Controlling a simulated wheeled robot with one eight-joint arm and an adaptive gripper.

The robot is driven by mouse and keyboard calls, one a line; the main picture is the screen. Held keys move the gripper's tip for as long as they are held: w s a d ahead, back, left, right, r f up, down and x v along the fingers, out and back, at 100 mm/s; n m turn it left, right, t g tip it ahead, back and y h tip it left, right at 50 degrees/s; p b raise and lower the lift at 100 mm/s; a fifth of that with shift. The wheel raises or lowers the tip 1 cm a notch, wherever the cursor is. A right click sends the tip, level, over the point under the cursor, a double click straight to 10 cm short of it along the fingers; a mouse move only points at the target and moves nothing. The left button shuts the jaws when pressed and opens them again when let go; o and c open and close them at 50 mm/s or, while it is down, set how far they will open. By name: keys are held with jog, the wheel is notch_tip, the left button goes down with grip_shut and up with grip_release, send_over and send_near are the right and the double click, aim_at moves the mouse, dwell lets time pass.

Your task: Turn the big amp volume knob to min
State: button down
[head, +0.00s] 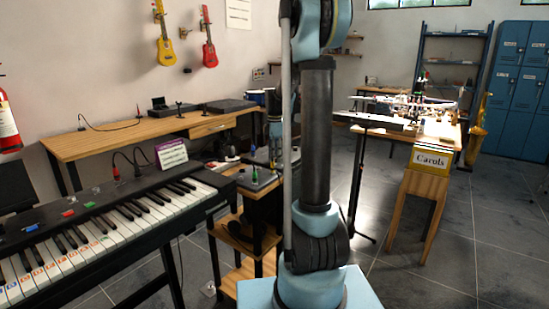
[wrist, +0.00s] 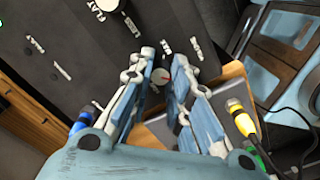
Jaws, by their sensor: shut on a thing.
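In the wrist view, a small round grey knob (wrist: 160,77) with a red pointer mark sits on a dark panel (wrist: 75,55) with pale lettering around it. My gripper (wrist: 164,66) has its two fingers on either side of this knob and is shut on it. The pointer's red line shows on the knob's face; the small labels are too blurred to read surely. A larger white knob (wrist: 107,5) sits at the top edge near a "FLAT" label. In the head view, my arm hides much of the spot where the gripper works.
Yellow (wrist: 236,106) and blue plugs with cables lie close beside my fingers in the wrist view. In the head view, a keyboard (head: 110,225) stands at left, a wooden desk (head: 150,140) behind it, and a "Carols" box (head: 430,160) at right. Open floor lies at right.

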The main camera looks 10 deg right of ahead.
jog(key=shift+w, duration=0.2)
jog(key=c, duration=1.5)
grip_release()
jog(key=shift+s, duration=0.1)
jog(key=shift+o, duration=0.2)
notch_tip(320, 180, up, 12)
jog(key=shift+f, duration=0.1)
jog(key=s+f+m+t, duration=0.1)
jog(key=s+f+m, duration=0.25)
jog(key=s, duration=0.65)
jog(key=s+f+m, duration=0.3)
jog(key=s+m, duration=0.2)
jog(key=s, duration=0.4)
jog(key=s+f+m+t, duration=0.1)
jog(key=s+f+m, duration=0.35)
jog(key=s, duration=0.55)
jog(key=s+f+m, duration=0.5)
jog(key=s+f, duration=0.3)
jog(key=shift+d, duration=0.2)
